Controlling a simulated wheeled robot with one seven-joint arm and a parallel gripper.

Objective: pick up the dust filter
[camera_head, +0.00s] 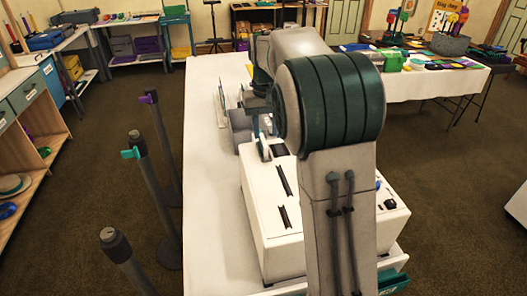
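I cannot pick out the dust filter for certain; my arm hides much of the table. A white box-shaped machine (262,215) with dark slots in its top stands on the long white table (210,235). My gripper (265,148) is at the machine's far end, partly behind my arm. Its fingers are small and partly covered, so whether they are open or hold anything cannot be told. A grey block (240,128) is just left of my gripper.
Thin upright panels (220,103) stand on the table beyond the machine. A teal item (392,282) shows at lower right. Dark posts (148,185) line the table's left side. The table's near left part is bare. A second table (430,85) with goods stands at back right.

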